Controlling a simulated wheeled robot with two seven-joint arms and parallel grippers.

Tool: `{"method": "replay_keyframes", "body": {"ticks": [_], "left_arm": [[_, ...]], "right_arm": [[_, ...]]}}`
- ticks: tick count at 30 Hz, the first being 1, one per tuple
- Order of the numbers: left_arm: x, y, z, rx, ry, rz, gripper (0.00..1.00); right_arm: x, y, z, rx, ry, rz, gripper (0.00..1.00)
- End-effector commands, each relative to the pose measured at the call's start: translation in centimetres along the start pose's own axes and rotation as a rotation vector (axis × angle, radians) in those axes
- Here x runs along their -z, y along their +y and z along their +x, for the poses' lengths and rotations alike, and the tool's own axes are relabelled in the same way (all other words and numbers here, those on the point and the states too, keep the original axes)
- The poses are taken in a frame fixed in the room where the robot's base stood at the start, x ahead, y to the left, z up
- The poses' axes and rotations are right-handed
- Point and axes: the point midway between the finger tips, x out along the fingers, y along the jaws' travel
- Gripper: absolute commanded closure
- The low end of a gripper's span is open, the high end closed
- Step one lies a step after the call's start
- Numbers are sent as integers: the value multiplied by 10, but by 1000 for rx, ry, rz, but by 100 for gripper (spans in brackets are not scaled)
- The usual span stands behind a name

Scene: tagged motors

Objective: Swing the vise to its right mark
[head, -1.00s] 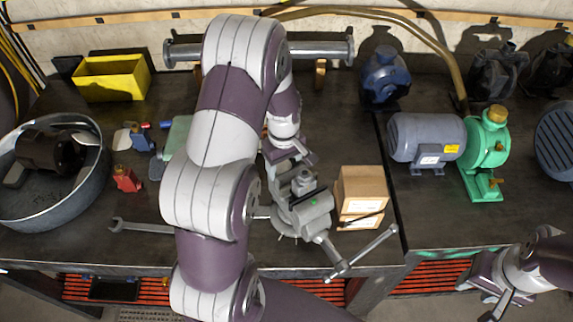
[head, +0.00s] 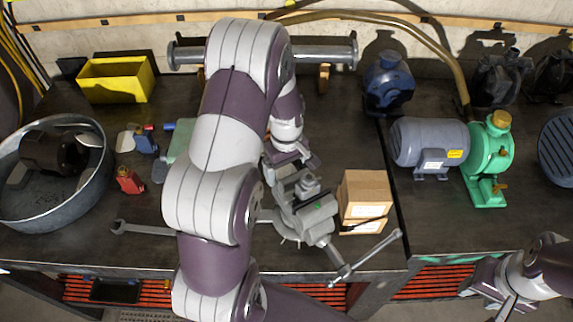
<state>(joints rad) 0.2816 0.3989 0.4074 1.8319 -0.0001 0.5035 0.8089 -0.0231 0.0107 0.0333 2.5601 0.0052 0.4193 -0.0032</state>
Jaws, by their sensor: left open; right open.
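The grey vise (head: 312,212) stands near the front edge of the workbench. Its long handle bar (head: 365,257) juts out past the edge towards the front right. My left arm hides part of the vise's left side and the bench there. My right gripper (head: 490,300) is empty at the lower right, off the bench front. No right mark for the vise can be made out.
Cardboard boxes (head: 363,195) stand just right of the vise. A wrench (head: 140,228) lies at the left. A grey motor (head: 430,145) and green pump (head: 491,160) stand further right. A round metal tub (head: 95,190) and yellow bin (head: 116,80) are at the left.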

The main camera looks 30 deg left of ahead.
Motion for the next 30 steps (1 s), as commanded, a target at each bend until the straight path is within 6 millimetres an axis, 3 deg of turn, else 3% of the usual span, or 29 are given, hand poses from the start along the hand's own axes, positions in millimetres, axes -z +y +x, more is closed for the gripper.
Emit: {"method": "replay_keyframes", "body": {"ticks": [4, 12, 15, 20, 30], "left_arm": [[0, 0, -22, -6, 5, 1, 11], [-1, -1, -95, -7, 5, 1, 11], [-2, -2, -113, -5, 3, 1, 11], [-2, -2, -125, -4, 2, 2, 11], [-2, -3, -126, -3, 1, 2, 11]], "right_arm": [[-1, 0, 8, 0, 0, 0, 57], [-3, 0, 22, 0, 0, 0, 57], [-3, 0, 24, 0, 0, 0, 57], [-3, 0, 24, 0, 0, 0, 57], [-3, 0, 24, 0, 0, 0, 57]]}}
